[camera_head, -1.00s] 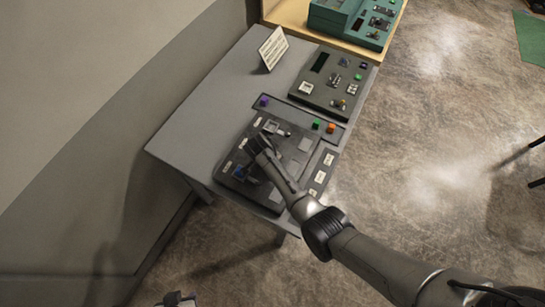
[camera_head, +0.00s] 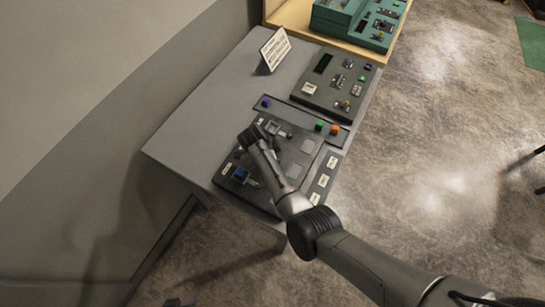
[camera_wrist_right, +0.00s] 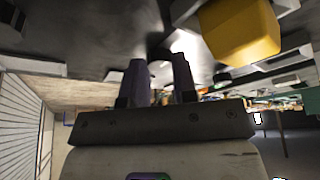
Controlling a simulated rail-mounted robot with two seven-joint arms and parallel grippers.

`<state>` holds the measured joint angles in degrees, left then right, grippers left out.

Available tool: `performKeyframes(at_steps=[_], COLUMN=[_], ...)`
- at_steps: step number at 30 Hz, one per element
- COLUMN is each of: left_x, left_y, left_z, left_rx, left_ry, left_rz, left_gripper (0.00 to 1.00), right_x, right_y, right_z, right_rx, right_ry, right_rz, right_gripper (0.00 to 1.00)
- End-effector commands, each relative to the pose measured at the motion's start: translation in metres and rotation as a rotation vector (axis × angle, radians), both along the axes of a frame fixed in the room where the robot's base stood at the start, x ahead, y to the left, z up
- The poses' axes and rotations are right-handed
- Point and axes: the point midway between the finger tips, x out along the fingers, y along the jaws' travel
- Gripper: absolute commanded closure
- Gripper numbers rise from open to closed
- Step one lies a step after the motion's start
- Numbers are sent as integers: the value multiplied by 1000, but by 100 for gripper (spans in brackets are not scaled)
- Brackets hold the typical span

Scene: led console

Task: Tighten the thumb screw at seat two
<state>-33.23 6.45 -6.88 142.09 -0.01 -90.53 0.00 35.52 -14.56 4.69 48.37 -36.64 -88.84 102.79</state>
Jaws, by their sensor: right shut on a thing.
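The dark console panel (camera_head: 221,178) lies on the grey table and bears several small fittings and white labels. Among them are a blue part with a lever (camera_head: 241,175) and a bare grey square (camera_head: 306,147). My right gripper (camera_head: 246,138) is low over the panel's left middle, up and right of the blue part. In the right wrist view, its two fingers (camera_wrist_right: 160,78) are close together on a small dark thing, mostly hidden; I cannot tell if it is the thumb screw. Seat numbers are unreadable. A dark piece at the bottom edge, probably my left gripper (camera_head: 180,302), is almost cut off.
A narrow strip behind the panel holds purple (camera_head: 266,102), green (camera_head: 320,126) and orange (camera_head: 335,130) blocks. A second console (camera_head: 325,92), a sign card (camera_head: 275,48) and a green unit (camera_head: 345,20) stand farther back. The table's left part (camera_head: 205,115) is clear.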

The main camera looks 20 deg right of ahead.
Motion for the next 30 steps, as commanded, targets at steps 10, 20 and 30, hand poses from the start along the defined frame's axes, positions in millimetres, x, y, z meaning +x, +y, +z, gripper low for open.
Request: performKeyframes(at_steps=[10, 20, 30], left_x=[0, 0, 0], left_y=[0, 3, 3], left_z=[0, 0, 1], left_rx=[1, 11, 12], left_ry=[0, 0, 0], left_rz=[-1, -8, -8], left_gripper=[57, 57, 57], right_x=[2, 1, 0], right_y=[-1, -1, 0], right_z=[4, 2, 2], right_rx=[-4, -3, -1], right_ry=[-3, -1, 0], right_rz=[-7, -5, -4], right_gripper=[98, 50, 47])
